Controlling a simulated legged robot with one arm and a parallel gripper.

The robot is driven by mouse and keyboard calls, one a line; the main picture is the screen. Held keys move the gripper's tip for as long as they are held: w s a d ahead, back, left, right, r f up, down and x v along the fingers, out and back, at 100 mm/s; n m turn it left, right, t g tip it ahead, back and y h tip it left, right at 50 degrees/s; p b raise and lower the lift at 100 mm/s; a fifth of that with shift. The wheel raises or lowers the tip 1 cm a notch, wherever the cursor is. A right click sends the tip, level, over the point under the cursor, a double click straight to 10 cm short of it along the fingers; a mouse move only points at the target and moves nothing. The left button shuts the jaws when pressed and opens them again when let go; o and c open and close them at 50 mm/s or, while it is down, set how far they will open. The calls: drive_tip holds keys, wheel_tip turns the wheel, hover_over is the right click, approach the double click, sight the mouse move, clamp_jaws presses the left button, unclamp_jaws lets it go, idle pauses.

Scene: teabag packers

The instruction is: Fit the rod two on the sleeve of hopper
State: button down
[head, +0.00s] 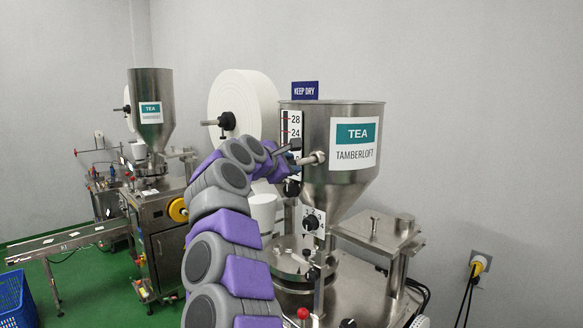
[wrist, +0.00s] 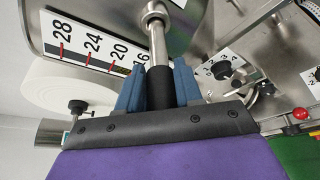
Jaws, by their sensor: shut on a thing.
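The near hopper (head: 340,180) is a steel cone with a "TEA TAMBERLOFT" label. Its short round metal sleeve (head: 319,157) sticks out from the wall, left of the label, and shows at the top of the wrist view (wrist: 154,14). My gripper (wrist: 158,76) has its blue fingers shut on the black grip of a rod (wrist: 158,45). The rod's bare metal end points at the sleeve and appears in line with it, reaching its mouth. I cannot tell how far it is inside. In the head view my gripper (head: 289,156) is beside the hopper, and the grip is mostly hidden.
A level scale (wrist: 92,46) with numbers is on the hopper's side, close to my fingers. A dial (wrist: 224,71) sits right of them in the wrist view. A large white roll (head: 245,105) stands behind my arm. A second machine with its hopper (head: 151,85) stands at left.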

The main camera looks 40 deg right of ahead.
sight(305, 159)
drive_tip(key=shift+s+a+b, duration=0.15)
drive_tip(key=shift+a+b, duration=0.4)
drive_tip(key=shift+a, duration=0.45)
drive_tip(key=shift+w+d+r+p, duration=0.1)
drive_tip(key=shift+w+d+p, duration=0.1)
drive_tip(key=shift+d+p, duration=1.2)
drive_tip(key=shift+w+d+f+p, duration=0.1)
drive_tip(key=shift+w+d+p, duration=0.1)
drive_tip(key=shift+d+p, duration=1.15)
drive_tip(key=shift+w+d+r+p, duration=0.1)
drive_tip(key=shift+w+d+p, duration=0.1)
drive_tip(key=shift+d+p, duration=1.2)
idle(1.1)
drive_tip(key=c, duration=1)
unclamp_jaws()
drive_tip(key=shift+d+b, duration=0.2)
drive_tip(key=shift+b, duration=0.15)
drive_tip(key=o, duration=0.3)
drive_tip(key=shift+d, duration=0.1)
drive_tip(key=shift+o, duration=0.2)
drive_tip(key=shift+s+a+b, duration=0.2)
drive_tip(key=shift+a+b, duration=0.3)
drive_tip(key=shift+a, duration=0.15)
drive_tip(key=b+v, duration=0.6)
drive_tip(key=v, duration=1)
